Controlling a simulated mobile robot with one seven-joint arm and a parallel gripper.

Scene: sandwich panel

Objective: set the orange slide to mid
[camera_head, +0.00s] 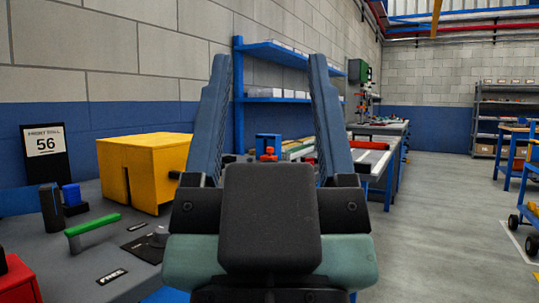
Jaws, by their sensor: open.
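My gripper (269,62) fills the middle of the head view, with its two blue fingers pointing up and spread wide apart. It is open, and nothing is held between the fingers. A small orange-red part (268,154) shows between the fingers, farther back, in front of a blue block (268,140). I cannot tell whether this is the orange slide. No slide with a marked mid position can be made out. My gripper's body hides much of the bench behind it.
A yellow box (140,165) with a slot stands on the dark bench at left. Near it are a green-handled tool (92,224), a black cylinder (51,208), a "56" sign (45,145) and a red box (18,280). Blue shelves (275,52) stand behind. Open floor (450,225) lies right.

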